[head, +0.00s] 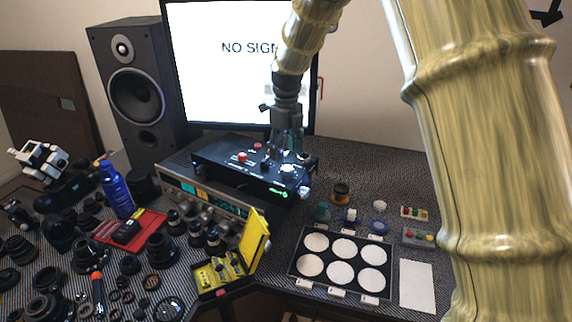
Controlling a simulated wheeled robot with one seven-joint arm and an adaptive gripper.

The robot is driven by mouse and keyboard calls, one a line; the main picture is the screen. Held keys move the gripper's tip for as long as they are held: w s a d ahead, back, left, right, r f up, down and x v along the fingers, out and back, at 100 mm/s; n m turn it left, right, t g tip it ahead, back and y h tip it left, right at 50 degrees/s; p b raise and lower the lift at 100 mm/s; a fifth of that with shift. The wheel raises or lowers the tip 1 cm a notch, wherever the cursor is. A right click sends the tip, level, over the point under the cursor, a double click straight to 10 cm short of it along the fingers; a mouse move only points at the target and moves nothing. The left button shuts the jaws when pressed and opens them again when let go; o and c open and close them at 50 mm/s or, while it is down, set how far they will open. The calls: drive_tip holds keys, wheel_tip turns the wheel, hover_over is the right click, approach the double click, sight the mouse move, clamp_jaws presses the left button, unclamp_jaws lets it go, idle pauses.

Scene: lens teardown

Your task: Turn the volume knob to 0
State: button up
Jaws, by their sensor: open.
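A black control box (222,163) with several knobs and buttons on its top sits on a grey receiver-like unit (190,187). A pale round knob (288,170) is on the box's right part, and a green display (278,192) glows on its front. Labels are too small to read, so I cannot tell which knob is the volume knob or where it points. My gripper (283,157) reaches down over the right part of the box, open, with its fingers close to the pale knob. I cannot tell whether they touch it.
A monitor (215,85) reading "NO SIGN" and a speaker (130,95) stand behind. An open yellow case (252,240), lens parts and a blue bottle (116,190) crowd the front left. A tray of white discs (343,260) lies front right.

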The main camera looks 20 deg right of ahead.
sight(286, 167)
drive_tip(key=shift+s+f+p, duration=0.1)
drive_tip(key=shift+f+p, duration=0.3)
drive_tip(key=shift+f, duration=2.35)
drive_tip(key=c, duration=1)
